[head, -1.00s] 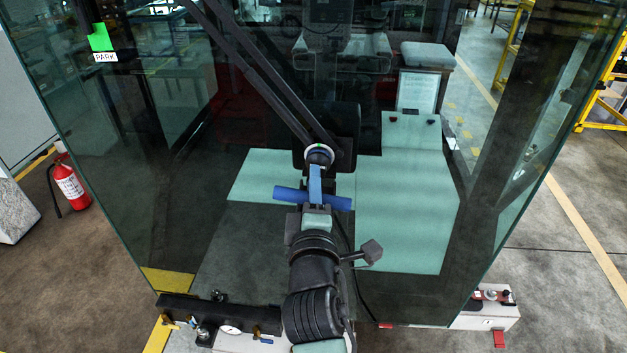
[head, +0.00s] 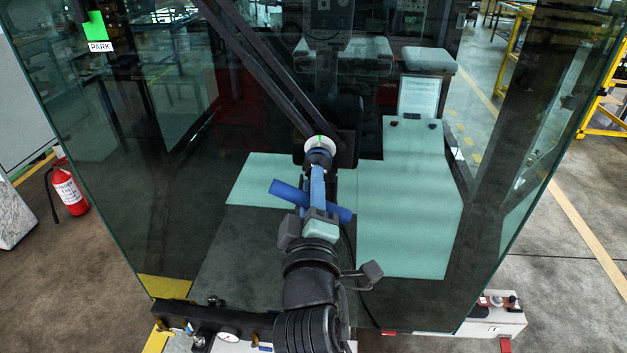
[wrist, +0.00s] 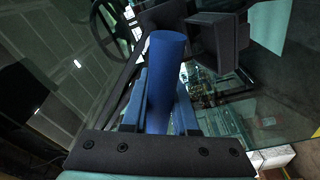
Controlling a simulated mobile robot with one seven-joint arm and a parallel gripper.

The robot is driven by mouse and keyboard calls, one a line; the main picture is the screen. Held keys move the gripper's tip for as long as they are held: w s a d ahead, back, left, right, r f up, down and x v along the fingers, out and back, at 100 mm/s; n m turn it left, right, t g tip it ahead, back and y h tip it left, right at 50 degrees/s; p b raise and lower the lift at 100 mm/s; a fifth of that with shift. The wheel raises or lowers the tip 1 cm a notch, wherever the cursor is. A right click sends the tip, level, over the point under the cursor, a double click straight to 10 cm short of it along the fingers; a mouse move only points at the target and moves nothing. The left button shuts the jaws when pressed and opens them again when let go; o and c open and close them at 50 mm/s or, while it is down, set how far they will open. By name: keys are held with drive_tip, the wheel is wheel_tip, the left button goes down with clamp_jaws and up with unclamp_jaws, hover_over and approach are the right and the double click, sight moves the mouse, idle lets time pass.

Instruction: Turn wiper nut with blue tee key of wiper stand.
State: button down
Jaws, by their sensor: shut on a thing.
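The blue tee key (head: 283,191) stands against the wiper hub, its crossbar tilted with the left end higher. My gripper (head: 318,193) is shut on the tee key from below and in front. In the wrist view the round blue bar of the tee key (wrist: 166,75) lies between the two fingers of my gripper (wrist: 162,95). The key's far end meets a dark hub with a white ring (head: 311,147) bearing a green mark at its top. The wiper nut is hidden behind the key. The dark wiper arm (head: 262,75) runs from the hub to the upper left.
A large glass windscreen (head: 150,220) surrounds the hub, with a seat and pale green panels behind it. A green PARK mark (head: 98,32) is at the upper left. A fire extinguisher (head: 68,190) stands far left. A low trolley edge (head: 200,315) with fittings crosses below.

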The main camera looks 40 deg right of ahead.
sight(308, 206)
drive_tip(key=shift+a+b+v, duration=0.2)
drive_tip(key=shift+b+v, duration=0.25)
drive_tip(key=shift+v, duration=2.05)
drive_tip(key=shift+w+r, duration=0.2)
